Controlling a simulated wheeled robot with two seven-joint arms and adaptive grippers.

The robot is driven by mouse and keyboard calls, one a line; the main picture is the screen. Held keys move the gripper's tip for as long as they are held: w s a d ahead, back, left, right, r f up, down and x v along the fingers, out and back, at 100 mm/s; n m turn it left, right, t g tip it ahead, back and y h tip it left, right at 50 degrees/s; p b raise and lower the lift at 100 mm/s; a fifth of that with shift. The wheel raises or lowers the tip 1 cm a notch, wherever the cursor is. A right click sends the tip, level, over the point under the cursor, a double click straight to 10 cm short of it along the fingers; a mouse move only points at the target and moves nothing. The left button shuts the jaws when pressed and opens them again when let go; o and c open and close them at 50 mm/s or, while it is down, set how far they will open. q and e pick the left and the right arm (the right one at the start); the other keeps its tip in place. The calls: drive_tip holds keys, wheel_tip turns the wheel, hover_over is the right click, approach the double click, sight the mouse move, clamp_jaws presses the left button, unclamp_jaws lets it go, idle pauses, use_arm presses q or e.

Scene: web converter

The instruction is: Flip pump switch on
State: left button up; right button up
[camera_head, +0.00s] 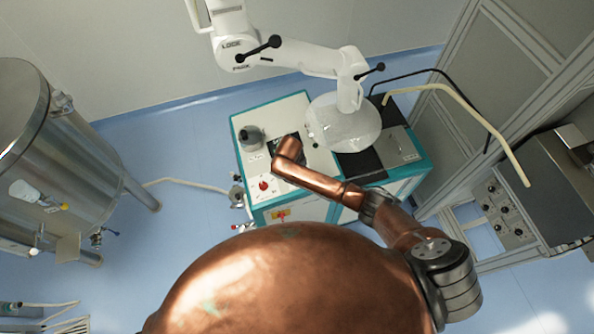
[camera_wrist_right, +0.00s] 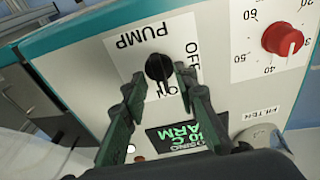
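The pump switch (camera_wrist_right: 158,68) is a black rotary knob on a white label marked PUMP, OFF and ON, in the right wrist view. The labels appear rotated there. I cannot tell its setting for certain. My right gripper (camera_wrist_right: 160,79) has its dark green fingers apart, one on each side of the knob, with the tips very close to it. I cannot tell whether they touch it. In the head view my copper right arm reaches over the white and teal machine (camera_head: 283,108), and its wrist hides the knob. My left gripper is not in view.
A red dial (camera_wrist_right: 283,39) with a number scale sits beside the pump label. A grey knobbed part (camera_head: 251,137) and a round clear plate (camera_head: 343,123) are on the machine top. A white jointed arm (camera_head: 305,58) stands behind. A steel tank (camera_head: 60,140) is at left.

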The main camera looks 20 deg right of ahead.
drive_tip(key=v, duration=1.1)
drive_tip(key=shift+r, duration=0.35)
drive_tip(key=shift+s+a, duration=0.1)
drive_tip(key=shift+s, duration=0.05)
